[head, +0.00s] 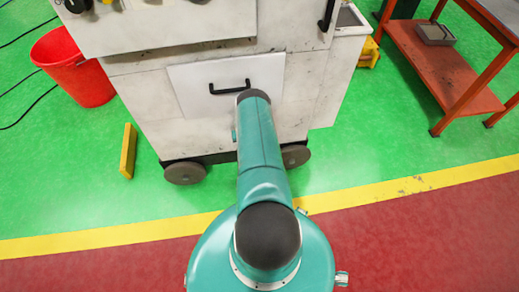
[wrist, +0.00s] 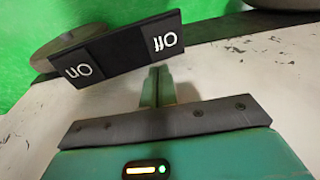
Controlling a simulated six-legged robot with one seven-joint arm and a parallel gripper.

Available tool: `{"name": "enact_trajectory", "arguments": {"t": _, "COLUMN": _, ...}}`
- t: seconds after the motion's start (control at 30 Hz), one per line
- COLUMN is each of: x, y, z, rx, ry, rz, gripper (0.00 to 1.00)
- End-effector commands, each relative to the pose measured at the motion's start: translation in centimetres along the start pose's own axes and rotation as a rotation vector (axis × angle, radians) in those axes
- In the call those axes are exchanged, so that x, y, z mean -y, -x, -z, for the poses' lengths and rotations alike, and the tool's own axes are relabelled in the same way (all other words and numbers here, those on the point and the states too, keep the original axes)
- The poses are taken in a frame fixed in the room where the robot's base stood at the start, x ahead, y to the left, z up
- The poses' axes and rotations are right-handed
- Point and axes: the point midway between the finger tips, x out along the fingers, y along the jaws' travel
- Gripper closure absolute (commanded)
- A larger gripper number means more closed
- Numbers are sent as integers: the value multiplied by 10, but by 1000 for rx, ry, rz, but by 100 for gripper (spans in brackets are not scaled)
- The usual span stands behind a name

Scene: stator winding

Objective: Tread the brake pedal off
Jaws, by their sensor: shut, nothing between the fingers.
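The brake pedal (wrist: 118,50) is a black bar with white lettering, upside down in the wrist view. Its "off" half (wrist: 168,38) is on the right and its "on" half (wrist: 78,70) on the left. My gripper (wrist: 159,72) is shut and empty, its teal fingertips close to the pedal's lower edge near the "off" half. I cannot tell whether they touch. In the head view the pedal is not visible; my arm covers the lower front of the machine (head: 190,90).
Wheels (head: 185,173) stand under the machine on the green floor. A yellow block (head: 128,151) and a red bucket (head: 72,66) are to the left. A red-brown shelf table (head: 440,65) stands at the right. A yellow line (head: 400,188) crosses the open floor.

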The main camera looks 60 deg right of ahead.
Motion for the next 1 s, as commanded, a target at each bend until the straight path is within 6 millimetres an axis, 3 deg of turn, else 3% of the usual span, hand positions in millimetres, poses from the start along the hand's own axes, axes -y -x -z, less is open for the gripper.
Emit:
{"name": "enact_trajectory", "arguments": {"t": 0.47, "x": 0, "y": 33, "z": 5, "rx": -1, "ry": 1, "rz": 0, "gripper": 100}}
{"name": "enact_trajectory", "arguments": {"t": 1.0, "x": 0, "y": 34, "z": 5, "rx": -1, "ry": 0, "rz": 0, "gripper": 100}}
